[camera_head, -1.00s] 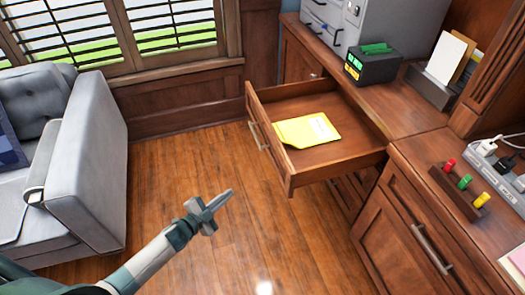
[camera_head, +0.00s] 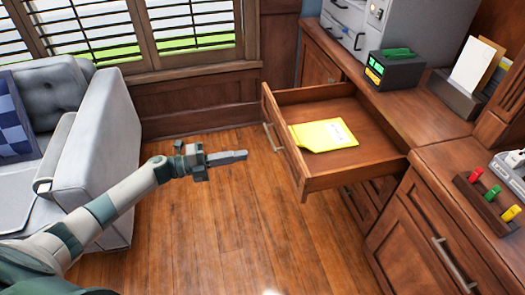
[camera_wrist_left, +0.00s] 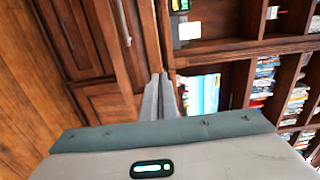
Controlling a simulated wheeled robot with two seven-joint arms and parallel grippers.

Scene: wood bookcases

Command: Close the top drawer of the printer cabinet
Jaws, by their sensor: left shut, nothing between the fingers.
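The top drawer (camera_head: 325,178) of the wooden printer cabinet (camera_head: 357,82) is pulled well out, in the middle right of the head view. A yellow folder (camera_head: 322,136) lies inside it. A metal bar handle (camera_head: 272,137) is on its front. My left gripper (camera_head: 245,155) is shut and empty, to the left of the drawer front and apart from it, over the floor. In the left wrist view the closed fingers (camera_wrist_left: 160,96) point toward wood panels and shelves. My right gripper is not in view.
A grey sofa (camera_head: 92,160) stands at the left. A grey printer (camera_head: 375,22) and a dark box with a lit display (camera_head: 394,70) are on the cabinet top. A second cabinet (camera_head: 420,225) with a bar handle stands at the lower right. Wood floor is clear before the drawer.

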